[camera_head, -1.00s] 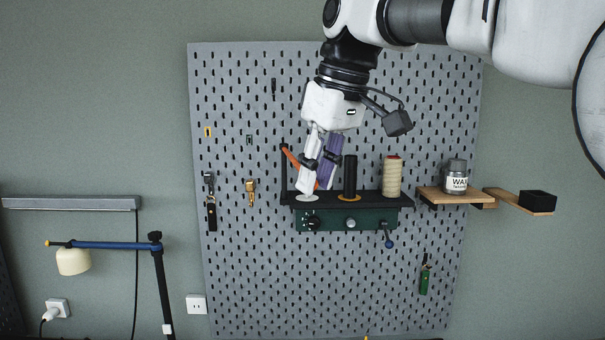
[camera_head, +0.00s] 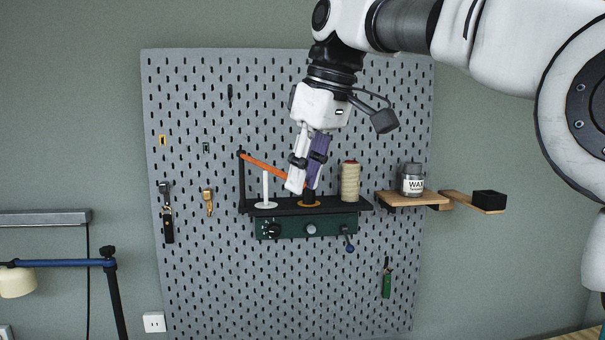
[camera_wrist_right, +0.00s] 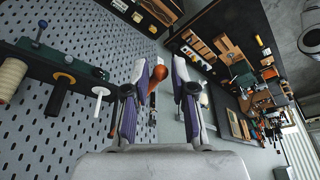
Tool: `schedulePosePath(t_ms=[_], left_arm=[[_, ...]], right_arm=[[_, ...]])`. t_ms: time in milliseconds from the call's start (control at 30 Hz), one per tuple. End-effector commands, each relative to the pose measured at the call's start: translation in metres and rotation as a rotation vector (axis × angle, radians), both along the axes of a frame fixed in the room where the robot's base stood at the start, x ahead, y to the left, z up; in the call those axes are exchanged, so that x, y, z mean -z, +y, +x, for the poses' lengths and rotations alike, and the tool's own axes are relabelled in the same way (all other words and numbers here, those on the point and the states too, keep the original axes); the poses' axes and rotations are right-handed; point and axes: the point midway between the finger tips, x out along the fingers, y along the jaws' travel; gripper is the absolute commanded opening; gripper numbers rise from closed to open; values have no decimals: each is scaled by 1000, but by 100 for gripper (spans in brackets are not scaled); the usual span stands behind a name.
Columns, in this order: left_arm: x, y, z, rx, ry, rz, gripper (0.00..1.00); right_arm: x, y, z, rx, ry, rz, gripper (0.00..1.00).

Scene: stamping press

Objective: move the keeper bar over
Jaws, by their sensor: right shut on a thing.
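The keeper bar (camera_head: 262,166) is a thin orange bar. In the head view it runs from the top of a black post (camera_head: 242,182) at the shelf's left end, sloping down right to my right gripper. My right gripper (camera_head: 303,183), with one white and one purple finger, is shut on the bar's free end, which the fingers largely hide. In the wrist view an orange end (camera_wrist_right: 156,75) shows between the fingers (camera_wrist_right: 162,70). The gripper is in front of the black spindle (camera_head: 308,198) with an orange base ring. The white spindle (camera_head: 266,187) stands clear to its left. My left gripper is out of view.
A cream thread spool (camera_head: 350,181) stands right of the gripper on the black shelf, above a green panel (camera_head: 290,229) with knobs. A WAX jar (camera_head: 413,180) sits on a wooden shelf farther right. Tools hang on the grey pegboard (camera_head: 220,270).

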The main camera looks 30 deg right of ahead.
Motion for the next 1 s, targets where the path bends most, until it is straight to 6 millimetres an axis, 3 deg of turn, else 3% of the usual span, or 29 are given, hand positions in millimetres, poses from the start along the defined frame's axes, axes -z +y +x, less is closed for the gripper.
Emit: schedulePosePath(t_ms=[1000], left_arm=[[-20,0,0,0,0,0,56]], right_arm=[[1,-66,8,0,0,1,5]])
